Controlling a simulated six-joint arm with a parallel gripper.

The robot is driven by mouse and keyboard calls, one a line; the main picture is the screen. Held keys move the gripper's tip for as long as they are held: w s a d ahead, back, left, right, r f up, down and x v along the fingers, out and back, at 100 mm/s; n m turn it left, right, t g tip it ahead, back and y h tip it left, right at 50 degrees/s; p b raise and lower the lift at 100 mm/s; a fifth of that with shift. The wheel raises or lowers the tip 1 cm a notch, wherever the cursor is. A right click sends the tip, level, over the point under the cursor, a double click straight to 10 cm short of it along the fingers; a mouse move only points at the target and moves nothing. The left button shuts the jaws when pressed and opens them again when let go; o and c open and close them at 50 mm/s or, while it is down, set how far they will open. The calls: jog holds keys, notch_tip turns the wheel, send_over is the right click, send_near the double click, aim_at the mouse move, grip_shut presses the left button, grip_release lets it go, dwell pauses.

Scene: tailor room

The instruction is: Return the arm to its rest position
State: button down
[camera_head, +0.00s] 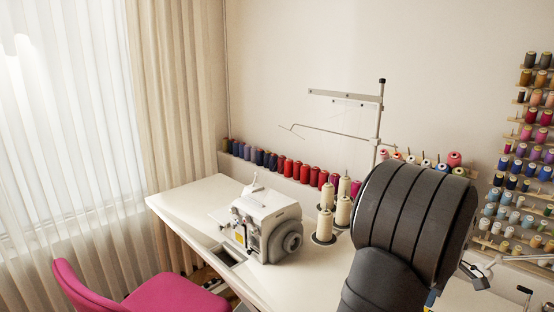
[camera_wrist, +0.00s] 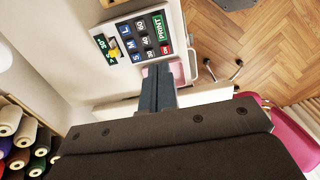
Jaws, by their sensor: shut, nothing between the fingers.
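My gripper (camera_wrist: 157,72) shows in the wrist view as two dark blue-grey fingers pressed together, with nothing between them. It hangs over a white work surface, beside a panel of size and number labels (camera_wrist: 140,38); I cannot tell whether it is above or touching anything. My dark arm fills the lower right of the head view and hides part of the table there. The gripper itself cannot be made out in the head view.
A white overlock machine (camera_head: 263,222) stands on the white table (camera_head: 190,202), with cream thread cones (camera_head: 325,222) beside it. A metal thread stand (camera_head: 378,125) rises behind my arm. A pink chair (camera_head: 165,298) is in front. Thread spools (camera_wrist: 22,135) lie left in the wrist view.

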notch_tip(320, 180, up, 8)
dwell(0.5)
jog(key=c, duration=0.9)
grip_release()
jog(key=shift+c, duration=0.2)
jog(key=o, duration=0.3)
jog(key=shift+w+a+r, duration=0.2)
jog(key=shift+w+a, duration=0.05)
jog(key=shift+a, duration=0.05)
jog(key=o, duration=0.6)
jog(key=w+a+r+h, duration=0.2)
jog(key=w+a, duration=0.1)
jog(key=w+a+r+t+h, duration=0.1)
jog(key=a+h, duration=0.1)
jog(key=shift+w+a+r, duration=0.15)
jog(key=shift+w, duration=0.2)
jog(key=shift+o, duration=0.2)
jog(key=x, duration=0.9)
jog(key=shift+w+d+f, duration=0.2)
jog(key=shift+d+f, duration=0.05)
jog(key=shift+f, duration=0.05)
